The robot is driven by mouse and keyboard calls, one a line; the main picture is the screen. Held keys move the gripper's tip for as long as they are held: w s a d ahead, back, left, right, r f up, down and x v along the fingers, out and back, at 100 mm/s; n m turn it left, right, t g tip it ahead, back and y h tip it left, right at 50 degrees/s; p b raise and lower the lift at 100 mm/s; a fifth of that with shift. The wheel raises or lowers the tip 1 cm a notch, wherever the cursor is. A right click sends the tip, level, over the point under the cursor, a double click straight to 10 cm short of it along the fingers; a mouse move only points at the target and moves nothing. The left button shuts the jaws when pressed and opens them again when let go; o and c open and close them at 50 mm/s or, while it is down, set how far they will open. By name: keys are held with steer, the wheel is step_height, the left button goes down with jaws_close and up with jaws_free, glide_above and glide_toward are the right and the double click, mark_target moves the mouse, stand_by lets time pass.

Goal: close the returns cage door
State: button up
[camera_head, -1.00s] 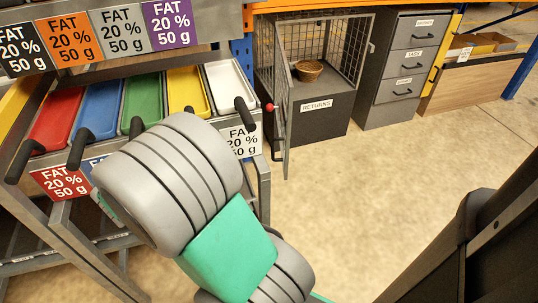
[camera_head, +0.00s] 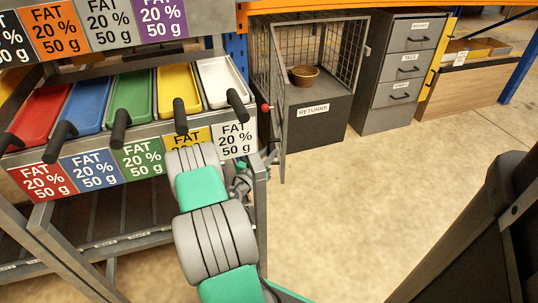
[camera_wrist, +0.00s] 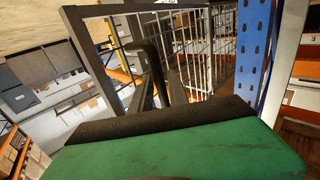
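The returns cage (camera_head: 326,122) stands at the back, with a dark box front labelled RETURNS and wire mesh above. Its mesh door (camera_head: 283,135) is open, swung out toward me and seen nearly edge-on. A red knob (camera_head: 265,107) shows beside the door's left side. My gripper (camera_head: 268,160) is low and close to the door's near edge, partly hidden by my arm; contact is unclear. In the wrist view, a door-like mesh frame (camera_wrist: 196,48) fills the upper middle, with a dark bent bar (camera_wrist: 153,65) before it.
A wicker basket (camera_head: 304,75) sits inside the cage. A rack of coloured trays (camera_head: 130,95) with black handles stands left, close to my arm. A grey drawer cabinet (camera_head: 404,65) stands right of the cage. The floor (camera_head: 350,210) in front is clear.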

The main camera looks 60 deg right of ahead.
steer(key=shift+d, duration=0.35)
steer(key=shift+c, duration=0.3)
jaws_close()
stand_by(0.9)
